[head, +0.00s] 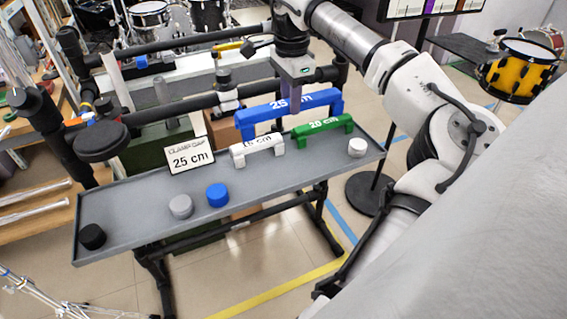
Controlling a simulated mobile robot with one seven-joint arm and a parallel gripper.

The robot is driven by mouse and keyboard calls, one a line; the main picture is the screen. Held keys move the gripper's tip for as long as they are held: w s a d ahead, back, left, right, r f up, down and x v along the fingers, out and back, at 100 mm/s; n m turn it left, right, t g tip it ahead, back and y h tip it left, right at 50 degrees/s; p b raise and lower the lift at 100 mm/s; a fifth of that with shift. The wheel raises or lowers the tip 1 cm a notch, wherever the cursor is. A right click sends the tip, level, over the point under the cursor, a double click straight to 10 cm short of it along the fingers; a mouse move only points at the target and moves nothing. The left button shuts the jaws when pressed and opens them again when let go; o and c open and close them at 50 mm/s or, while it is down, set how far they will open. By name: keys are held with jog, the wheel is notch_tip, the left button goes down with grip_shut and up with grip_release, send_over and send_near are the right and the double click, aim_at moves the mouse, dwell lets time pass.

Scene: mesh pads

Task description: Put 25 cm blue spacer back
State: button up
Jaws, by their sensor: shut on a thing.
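The blue spacer (312,102), marked 25 cm, is a bar with a short leg at each end. My gripper (294,103) points down and is shut on the middle of its bar. The spacer shows at the far side of the grey tray (140,221), behind the white and green spacers, and looks raised; the exact gap below its legs is hard to tell. My fingertips are partly hidden by the spacer.
A white 15 cm spacer (257,148) and a green 20 cm spacer (322,126) stand on the tray. Black (92,236), grey (181,206), blue (217,195) and white (357,147) round pieces also sit there. Black clamp bars (170,110) run behind. The tray's front right is clear.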

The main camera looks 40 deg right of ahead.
notch_tip(320, 180, down, 18)
jog(key=shift+r+p, duration=0.1)
jog(key=shift+p, duration=0.3)
jog(key=shift+f, duration=0.2)
jog(key=o, duration=1)
jog(key=shift+r, duration=0.15)
notch_tip(320, 180, up, 12)
jog(key=shift+r+b, duration=0.1)
jog(key=shift+b, duration=0.2)
jog(key=shift+s, duration=0.15)
